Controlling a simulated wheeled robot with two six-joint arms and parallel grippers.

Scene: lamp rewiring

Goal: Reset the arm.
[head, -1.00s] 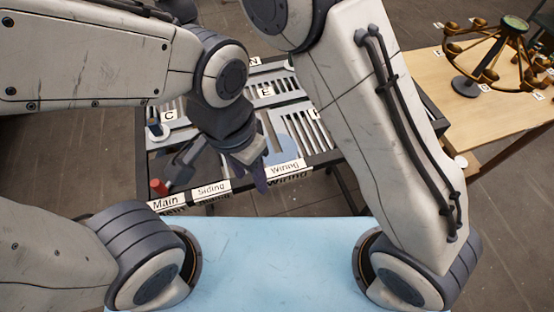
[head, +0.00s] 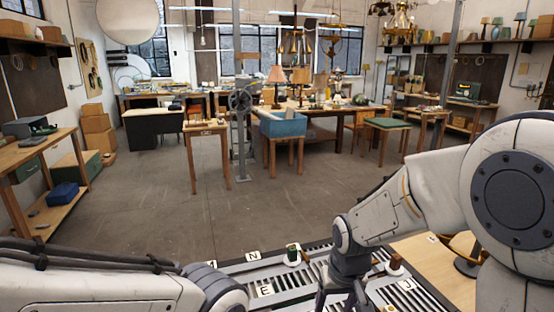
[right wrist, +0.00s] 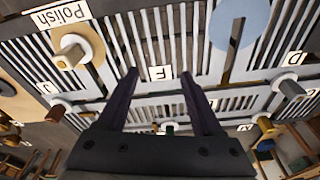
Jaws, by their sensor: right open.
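My right arm comes in from the right in the head view, with its gripper (head: 340,300) above the slatted rack (head: 245,268). In the right wrist view the two dark fingers of the right gripper (right wrist: 160,75) stand wide apart with nothing between them.
In the wrist view a tan disc with a pale fitting (right wrist: 73,50) lies near the Polish label (right wrist: 58,13), and a blue disc (right wrist: 240,22) at upper right. A wooden table edge (head: 425,262) adjoins the rack. Open floor (head: 130,215) lies beyond; workbenches and a blue crate (head: 283,124) stand farther back.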

